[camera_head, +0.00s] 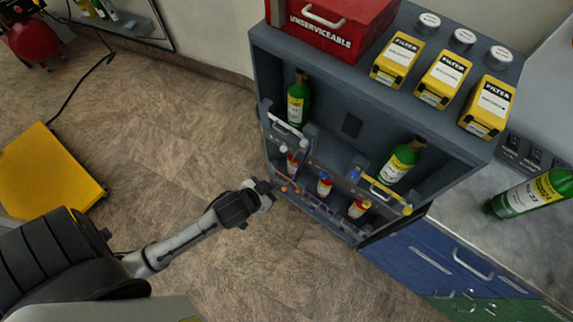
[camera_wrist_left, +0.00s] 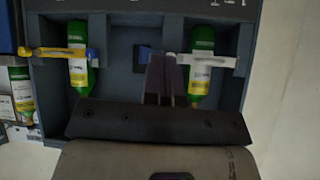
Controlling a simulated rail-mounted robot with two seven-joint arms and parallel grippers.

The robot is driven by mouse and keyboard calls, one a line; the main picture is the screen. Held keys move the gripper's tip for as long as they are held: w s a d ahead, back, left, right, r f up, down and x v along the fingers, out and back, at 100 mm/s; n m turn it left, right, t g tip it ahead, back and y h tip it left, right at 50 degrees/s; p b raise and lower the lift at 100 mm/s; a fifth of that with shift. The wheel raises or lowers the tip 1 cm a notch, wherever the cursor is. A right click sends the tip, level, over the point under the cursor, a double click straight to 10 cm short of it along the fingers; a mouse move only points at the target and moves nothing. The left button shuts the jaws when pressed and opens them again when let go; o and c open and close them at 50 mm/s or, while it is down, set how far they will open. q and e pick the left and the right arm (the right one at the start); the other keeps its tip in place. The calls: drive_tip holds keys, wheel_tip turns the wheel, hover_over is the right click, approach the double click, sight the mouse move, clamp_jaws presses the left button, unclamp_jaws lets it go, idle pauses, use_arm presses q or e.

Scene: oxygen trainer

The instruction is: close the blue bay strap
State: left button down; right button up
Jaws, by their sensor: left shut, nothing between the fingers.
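A grey cabinet (camera_head: 265,70) has a white-handled strap (camera_head: 285,125) at its left bay and a yellow-handled strap (camera_head: 386,192) at its right bay. A blue knob (camera_head: 354,173) sits by the inner end of the yellow-handled strap. Green bottles stand in the left bay (camera_head: 298,100) and lean in the right bay (camera_head: 401,162). I cannot tell which strap is the blue bay's. My left gripper (camera_head: 266,191) is shut and empty, low before the cabinet's left side. In the upside-down wrist view its fingers (camera_wrist_left: 165,66) show between the yellow-handled (camera_wrist_left: 58,53) and white-handled (camera_wrist_left: 210,61) straps.
A lower shelf holds small red-and-yellow bottles (camera_head: 324,186). A red box (camera_head: 335,22) and yellow filter boxes (camera_head: 443,78) stand on top. A counter with a green bottle (camera_head: 533,193) is at right.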

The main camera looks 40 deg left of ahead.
use_arm(q)
drive_tip(key=w+a+f+t+h+b, duration=0.1)
drive_tip(key=w+a+f+t+b, duration=0.15)
drive_tip(key=w+f+b, duration=0.45)
drive_tip(key=w+a+m+t+h+b, duration=0.2)
drive_tip(key=w+a+m+t+h, duration=0.25)
drive_tip(key=w+h, duration=0.2)
drive_tip(key=s+a+r+m+g+h+b, duration=0.25)
drive_tip(key=s+a+m+g+h, duration=0.25)
drive_tip(key=a+m+g+h, duration=0.55)
drive_tip(key=w+d+r+n+h, duration=0.1)
drive_tip(key=w+d, duration=0.3)
drive_tip(key=d, duration=0.8)
drive_tip(key=shift+d+r+n+g+b, duration=0.25)
drive_tip(key=shift+r+n+g+b, duration=0.05)
drive_tip(key=shift+r+g, duration=0.1)
use_arm(e)
wheel_tip(320, 180, down, 15)
drive_tip(key=shift+s, duration=0.2)
drive_tip(key=shift+a+r, duration=0.1)
